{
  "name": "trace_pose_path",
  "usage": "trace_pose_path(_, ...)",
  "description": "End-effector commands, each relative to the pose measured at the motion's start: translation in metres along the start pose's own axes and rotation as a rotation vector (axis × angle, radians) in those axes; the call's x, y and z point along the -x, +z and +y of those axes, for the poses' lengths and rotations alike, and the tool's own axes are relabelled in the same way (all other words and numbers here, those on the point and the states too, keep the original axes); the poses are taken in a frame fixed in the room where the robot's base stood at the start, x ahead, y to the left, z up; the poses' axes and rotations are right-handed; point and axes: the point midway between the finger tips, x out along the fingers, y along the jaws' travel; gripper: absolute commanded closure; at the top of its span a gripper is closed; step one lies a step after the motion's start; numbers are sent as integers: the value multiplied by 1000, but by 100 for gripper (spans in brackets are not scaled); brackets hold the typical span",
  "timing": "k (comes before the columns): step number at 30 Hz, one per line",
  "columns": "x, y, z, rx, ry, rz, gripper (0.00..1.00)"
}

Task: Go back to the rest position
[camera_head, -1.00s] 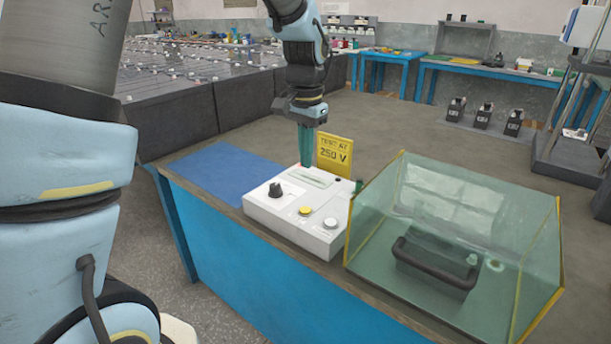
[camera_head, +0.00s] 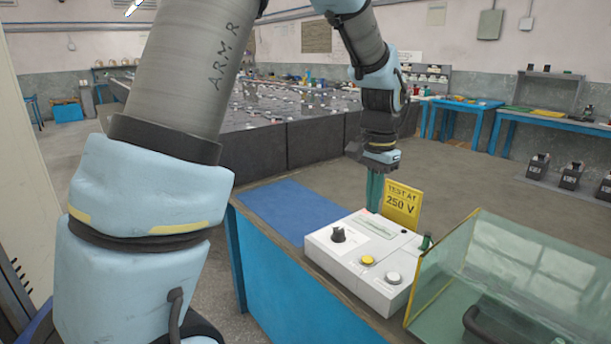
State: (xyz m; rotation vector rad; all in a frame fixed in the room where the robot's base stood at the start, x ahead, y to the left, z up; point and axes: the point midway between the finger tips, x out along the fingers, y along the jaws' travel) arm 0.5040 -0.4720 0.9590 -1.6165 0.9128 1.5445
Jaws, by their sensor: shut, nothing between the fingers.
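My gripper (camera_head: 375,192) points straight down with its green fingers together and nothing held. It is above or behind the back left part of the white tester box (camera_head: 325,250); I cannot tell whether the fingertips touch it. The box has a black knob (camera_head: 338,234), a yellow button (camera_head: 367,260) and a white button (camera_head: 393,278). A yellow sign (camera_head: 402,205) reading "TEST AT 250 V" stands behind the box, just right of the fingers.
The box stands on a blue bench (camera_head: 290,280) beside a blue mat (camera_head: 285,208). A glass case (camera_head: 510,275) with a dark handle is to its right. Long dark battery rows (camera_head: 315,142) lie behind. Blue tables (camera_head: 545,125) stand at the back right.

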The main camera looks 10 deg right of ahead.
Motion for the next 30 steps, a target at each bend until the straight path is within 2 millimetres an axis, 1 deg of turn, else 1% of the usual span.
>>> trace_pose_path(2,1,16,-18,59,-3,4,100)
trace_pose_path(5,0,56,-52,196,-8,15,100)
trace_pose_path(6,0,78,-67,267,-11,21,100)
trace_pose_path(8,-2,113,-86,381,-17,33,100)
trace_pose_path(9,-3,137,-97,457,-21,39,100)
trace_pose_path(11,-5,172,-108,567,-27,50,100)
trace_pose_path(12,-6,194,-112,635,-32,56,100)
trace_pose_path(15,-10,240,-118,781,-43,71,100)
trace_pose_path(18,-13,270,-117,882,-52,82,100)
trace_pose_path(21,-14,286,-115,935,-57,88,100)
trace_pose_path(22,-15,288,-115,944,-58,89,100)
trace_pose_path(24,-15,291,-114,953,-58,89,100)
trace_pose_path(30,-16,290,-114,951,-58,89,100)
